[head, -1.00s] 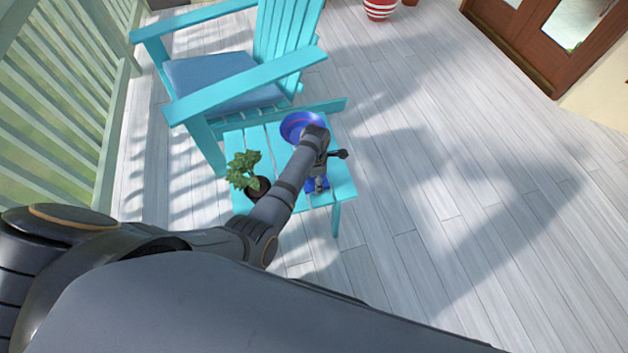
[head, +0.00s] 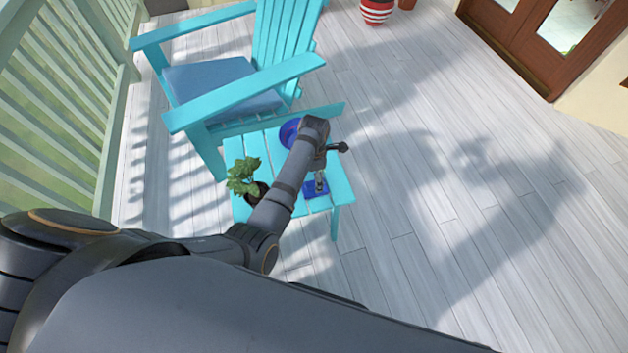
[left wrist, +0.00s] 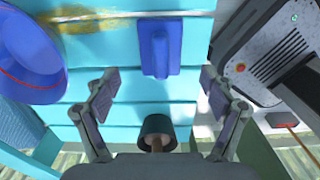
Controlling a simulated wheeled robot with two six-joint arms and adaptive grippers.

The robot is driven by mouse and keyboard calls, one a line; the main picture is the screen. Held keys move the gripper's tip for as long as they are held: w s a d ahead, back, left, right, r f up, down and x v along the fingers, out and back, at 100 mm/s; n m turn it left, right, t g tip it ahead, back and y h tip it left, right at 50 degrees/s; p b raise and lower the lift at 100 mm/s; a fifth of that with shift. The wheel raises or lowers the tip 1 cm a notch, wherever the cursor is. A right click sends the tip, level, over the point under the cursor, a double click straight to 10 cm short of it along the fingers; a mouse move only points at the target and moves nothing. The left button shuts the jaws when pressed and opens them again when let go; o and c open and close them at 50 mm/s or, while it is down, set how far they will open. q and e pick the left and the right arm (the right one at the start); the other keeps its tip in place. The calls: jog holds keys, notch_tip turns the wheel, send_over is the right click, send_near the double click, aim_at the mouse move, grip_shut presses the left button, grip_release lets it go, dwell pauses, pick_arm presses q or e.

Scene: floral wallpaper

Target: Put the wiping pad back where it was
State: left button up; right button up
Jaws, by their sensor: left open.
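The wiping pad (head: 314,191) is a small blue block lying on the turquoise slatted table (head: 343,187) near its front edge. In the left wrist view the pad (left wrist: 160,50) shows a raised grip along its middle. My left gripper (head: 321,184) is over the pad's area. In the left wrist view its fingers (left wrist: 157,85) are wide apart, one to each side of the pad's line, with the pad beyond the tips and nothing between them. A yellow smear (left wrist: 100,20) lies on the tabletop beside the pad. My right gripper is not in view.
A blue dish with a red line (left wrist: 30,62) sits on the table, partly behind my arm in the head view. A potted plant (head: 243,177) stands at the table's left. A turquoise chair (head: 190,115) is behind. Floor to the right is clear.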

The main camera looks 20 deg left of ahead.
pick_arm(q)
notch_tip(320, 180, up, 6)
jog(key=shift+f+p, duration=0.1)
jog(key=shift+p, duration=0.25)
